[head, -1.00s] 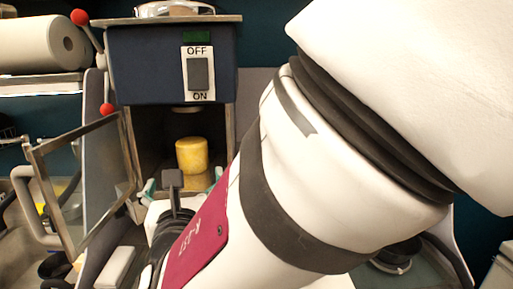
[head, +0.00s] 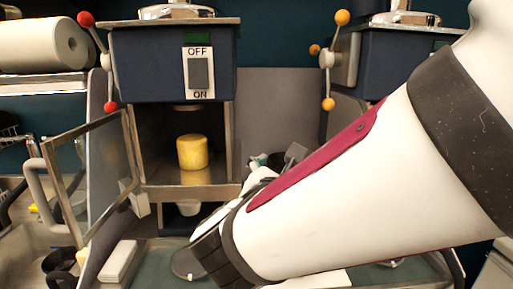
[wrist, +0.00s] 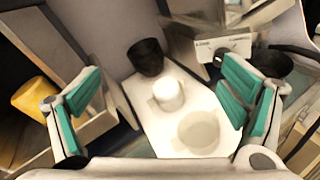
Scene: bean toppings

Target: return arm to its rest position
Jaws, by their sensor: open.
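My arm crosses the right of the head view, and its hand end lies in front of the machine with the red-knobbed lever. My gripper (wrist: 165,100) shows in the wrist view with its two teal-padded fingers spread wide apart and nothing between the pads. In the head view a small teal part of it shows behind my arm; most of it is hidden. A yellow cylinder (head: 192,152) stands upright inside the open machine (head: 170,65), apart from my gripper. It also shows left of the left finger in the wrist view (wrist: 32,98).
The machine's framed door (head: 85,180) stands open at left. A second machine (head: 400,60) with orange knobs stands at right. A paper roll (head: 40,45) lies at upper left. The wrist view shows a dark cup (wrist: 147,57) and a white cylinder (wrist: 168,93) beyond the fingers.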

